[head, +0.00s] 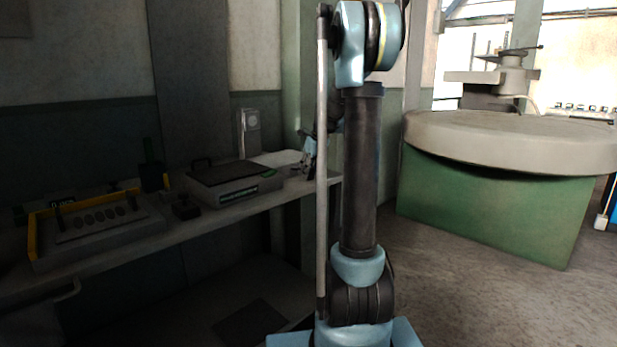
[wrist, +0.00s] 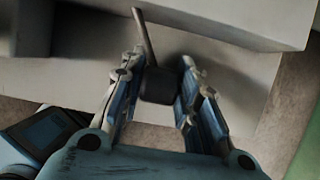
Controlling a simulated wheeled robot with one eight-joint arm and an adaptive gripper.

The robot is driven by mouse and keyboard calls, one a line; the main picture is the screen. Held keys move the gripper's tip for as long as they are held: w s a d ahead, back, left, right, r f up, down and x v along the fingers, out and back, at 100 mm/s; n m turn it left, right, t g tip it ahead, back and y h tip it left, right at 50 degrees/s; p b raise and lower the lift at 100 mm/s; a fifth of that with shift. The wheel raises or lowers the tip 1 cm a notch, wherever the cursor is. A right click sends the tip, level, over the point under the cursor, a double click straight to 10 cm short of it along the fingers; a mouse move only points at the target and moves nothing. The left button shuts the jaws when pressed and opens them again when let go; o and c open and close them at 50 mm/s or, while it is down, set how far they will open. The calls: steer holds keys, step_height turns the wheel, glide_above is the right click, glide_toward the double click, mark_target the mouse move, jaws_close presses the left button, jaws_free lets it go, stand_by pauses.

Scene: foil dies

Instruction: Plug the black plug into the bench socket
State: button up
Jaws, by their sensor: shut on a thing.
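My gripper (wrist: 160,66) is shut on a dark block-like piece, the black plug (wrist: 158,86), in the wrist view. A thin grey stalk or cable rises from the plug toward the top of that view. In the head view my gripper (head: 309,168) is at the bench's right end, partly behind my arm; the plug cannot be made out there. An upright grey box with a round pale face (head: 252,121), which looks like the bench socket, stands at the back of the bench, left of my gripper and apart from it.
The bench (head: 235,211) carries a flat black-topped device (head: 236,183), a small dark block (head: 186,207) and a yellow-edged tray (head: 37,236). A pale block (wrist: 240,18) fills the wrist view's top right. A round-topped green machine (head: 490,205) stands right, with open floor before it.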

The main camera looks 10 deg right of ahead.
step_height(320, 180, up, 10)
stand_by(0.6)
